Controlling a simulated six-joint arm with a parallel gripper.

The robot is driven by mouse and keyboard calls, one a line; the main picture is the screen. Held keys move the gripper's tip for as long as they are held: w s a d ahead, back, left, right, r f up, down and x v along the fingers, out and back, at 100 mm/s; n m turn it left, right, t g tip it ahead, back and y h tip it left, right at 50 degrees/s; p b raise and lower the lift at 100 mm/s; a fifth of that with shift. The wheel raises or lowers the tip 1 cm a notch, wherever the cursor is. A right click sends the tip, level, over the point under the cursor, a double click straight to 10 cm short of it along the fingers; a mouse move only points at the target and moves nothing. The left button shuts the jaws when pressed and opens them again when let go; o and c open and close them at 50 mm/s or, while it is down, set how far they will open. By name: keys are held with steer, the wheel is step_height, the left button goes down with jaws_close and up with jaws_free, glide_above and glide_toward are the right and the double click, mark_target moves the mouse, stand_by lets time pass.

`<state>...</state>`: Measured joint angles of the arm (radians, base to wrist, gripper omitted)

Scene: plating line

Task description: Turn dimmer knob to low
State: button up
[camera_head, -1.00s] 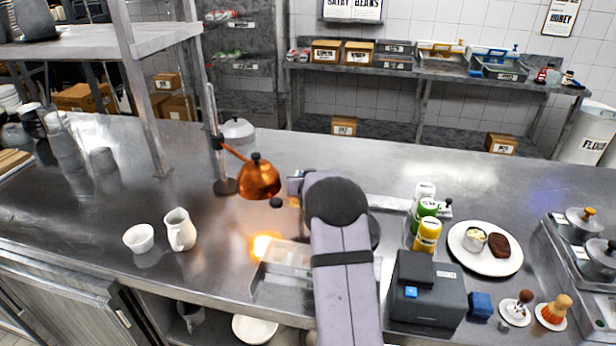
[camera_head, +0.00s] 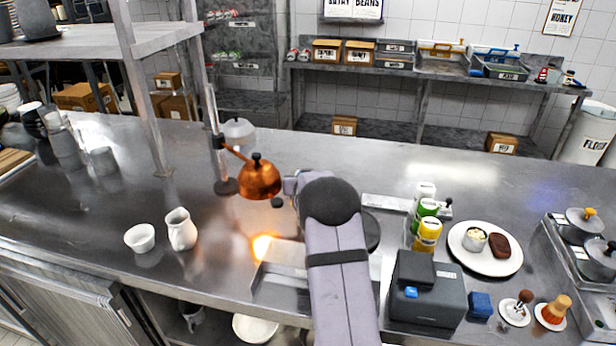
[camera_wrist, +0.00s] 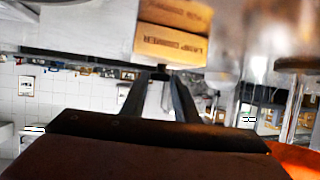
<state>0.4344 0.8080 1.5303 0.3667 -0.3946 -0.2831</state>
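In the wrist view a tan box (camera_wrist: 172,42), its label reading roughly "lamp dimmer", is beyond my gripper (camera_wrist: 160,78). A small dark knob-like piece (camera_wrist: 160,71) shows at the box's edge, between the fingertips. The fingers stand apart with a gap between them; contact with the knob cannot be told. In the head view my arm hides the fingers and most of the dimmer. A small black round piece (camera_head: 277,203), possibly the knob, shows left of my wrist. The copper heat lamp (camera_head: 259,180) hangs beside it, and a bright orange glow (camera_head: 262,246) lies on the counter below.
A white cup (camera_head: 140,238) and a white jug (camera_head: 181,230) stand at left. Several bottles (camera_head: 427,236), a dark machine (camera_head: 427,290) and a plate with food (camera_head: 464,262) stand right of my arm. The counter's left middle is clear.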

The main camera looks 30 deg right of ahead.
steer(key=shift+o, duration=1.4)
steer(key=shift+r, duration=0.15)
step_height(320, 180, up, 10)
steer(key=p, duration=0.1)
